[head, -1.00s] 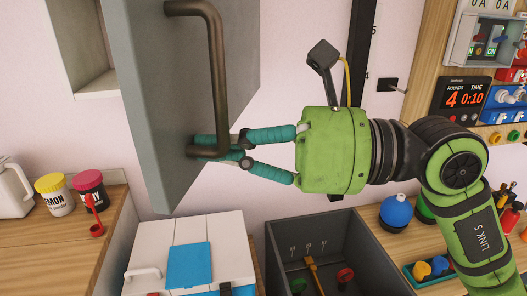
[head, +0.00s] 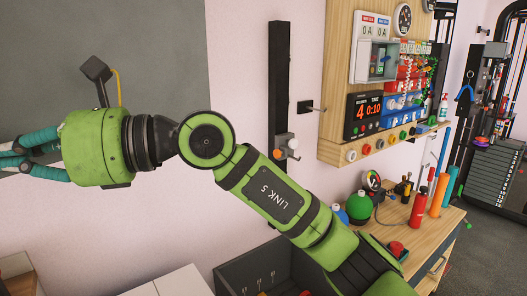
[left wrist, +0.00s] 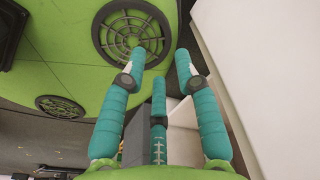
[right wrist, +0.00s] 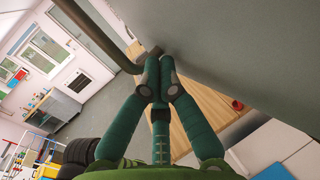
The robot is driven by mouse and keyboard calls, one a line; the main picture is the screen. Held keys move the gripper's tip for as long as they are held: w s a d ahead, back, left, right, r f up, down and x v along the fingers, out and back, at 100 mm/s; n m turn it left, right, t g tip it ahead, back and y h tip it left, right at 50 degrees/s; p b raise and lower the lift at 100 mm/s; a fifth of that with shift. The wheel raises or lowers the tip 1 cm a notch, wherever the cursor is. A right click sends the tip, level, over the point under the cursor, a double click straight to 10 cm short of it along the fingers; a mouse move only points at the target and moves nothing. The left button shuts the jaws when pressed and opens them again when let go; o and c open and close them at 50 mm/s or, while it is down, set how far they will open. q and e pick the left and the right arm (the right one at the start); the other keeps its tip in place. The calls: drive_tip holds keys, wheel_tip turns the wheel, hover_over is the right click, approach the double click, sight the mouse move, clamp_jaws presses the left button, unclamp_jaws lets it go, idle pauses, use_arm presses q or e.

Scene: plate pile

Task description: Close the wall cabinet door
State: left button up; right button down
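The grey wall cabinet door (head: 150,60) fills the upper left of the head view, its flat face seen broadly; its left part is out of frame. In the right wrist view the grey door (right wrist: 260,45) fills the upper right, with its dark tubular handle (right wrist: 92,35) at upper left. My right gripper (right wrist: 158,72) has its fingers closed together at the lower bend of the handle, partly hiding it. In the head view its teal fingers are cut off at the left edge. My left gripper (left wrist: 160,62) is open and empty, near green surfaces with round grilles.
A wooden panel with a timer (head: 370,116) hangs on the wall at right. Below, a counter holds bottles and small tools (head: 418,205), and a dark open bin (head: 250,272) stands at its left end. Pink wall lies between door and panel.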

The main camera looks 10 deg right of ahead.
drive_tip(key=w+a+m+t+b, duration=0.1)
drive_tip(key=w+a+m+t, duration=0.2)
drive_tip(key=w+a+t, duration=0.2)
drive_tip(key=shift+w+a+r, duration=0.35)
drive_tip(key=shift+w+r, duration=0.05)
drive_tip(key=shift+w, duration=0.15)
drive_tip(key=shift+w+r, duration=0.1)
idle(0.3)
